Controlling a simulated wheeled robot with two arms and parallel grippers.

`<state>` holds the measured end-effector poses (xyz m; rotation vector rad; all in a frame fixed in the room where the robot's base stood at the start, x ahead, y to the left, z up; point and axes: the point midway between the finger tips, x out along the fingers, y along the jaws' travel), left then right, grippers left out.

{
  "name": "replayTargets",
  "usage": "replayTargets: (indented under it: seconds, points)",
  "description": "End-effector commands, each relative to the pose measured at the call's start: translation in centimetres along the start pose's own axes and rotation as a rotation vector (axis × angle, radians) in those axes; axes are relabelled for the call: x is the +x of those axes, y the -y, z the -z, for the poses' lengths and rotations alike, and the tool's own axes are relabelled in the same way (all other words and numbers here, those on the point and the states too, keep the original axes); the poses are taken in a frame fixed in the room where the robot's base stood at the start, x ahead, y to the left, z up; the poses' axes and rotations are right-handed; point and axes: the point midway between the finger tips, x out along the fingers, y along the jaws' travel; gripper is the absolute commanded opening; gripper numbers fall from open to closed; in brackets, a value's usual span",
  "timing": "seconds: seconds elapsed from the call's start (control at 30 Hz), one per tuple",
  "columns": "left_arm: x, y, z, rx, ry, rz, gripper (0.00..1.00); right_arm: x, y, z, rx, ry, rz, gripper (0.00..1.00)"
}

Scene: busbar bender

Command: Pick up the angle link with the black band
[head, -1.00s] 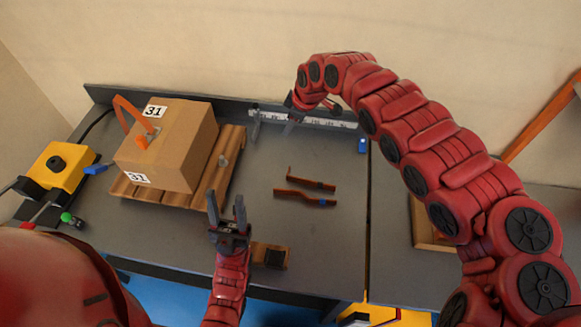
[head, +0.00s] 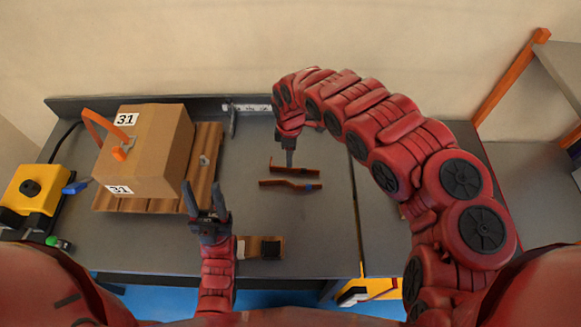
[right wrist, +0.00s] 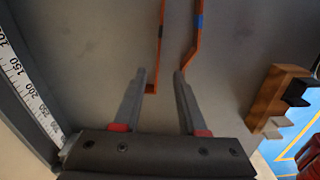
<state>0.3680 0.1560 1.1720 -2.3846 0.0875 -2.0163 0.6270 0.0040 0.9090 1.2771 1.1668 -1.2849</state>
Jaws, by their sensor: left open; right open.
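The angle link with the black band (right wrist: 161,32) is a thin copper strip with a short bent end, seen in the right wrist view. In the head view it is the upper strip (head: 304,171), lying flat on the bench. My right gripper (right wrist: 160,72) is open, and the link's bent end shows between its fingers, closer to the left finger. In the head view the right gripper (head: 289,158) points down at the link's left end; contact cannot be told. My left gripper (head: 204,188) is open and empty, beside the pallet's right edge.
A copper link with a blue band (right wrist: 197,22) lies close alongside, also in the head view (head: 284,184). A cardboard box (head: 145,160) stands on a brown pallet (head: 205,165). A wooden block with a black part (head: 252,248) lies at the front edge. A ruler (head: 246,107) runs along the back.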

Motion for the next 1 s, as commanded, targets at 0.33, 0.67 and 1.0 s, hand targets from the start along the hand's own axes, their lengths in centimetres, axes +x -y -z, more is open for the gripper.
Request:
replayTargets:
  seconds: [0.33,0.67,1.0]
  points:
    - [0.7,0.0,0.1,0.0,0.0,0.0,0.5,1.8,-0.1,0.1,0.001,-0.004,-0.001,0.41]
    - [1.9,0.1,0.3,0.0,0.0,0.0,0.5,5.3,-0.3,0.3,-0.001,-0.006,-0.003,0.41]
    - [2.0,0.1,0.3,0.0,0.0,0.0,0.5,6.5,-0.3,-0.1,0.001,0.0,-0.004,0.41]
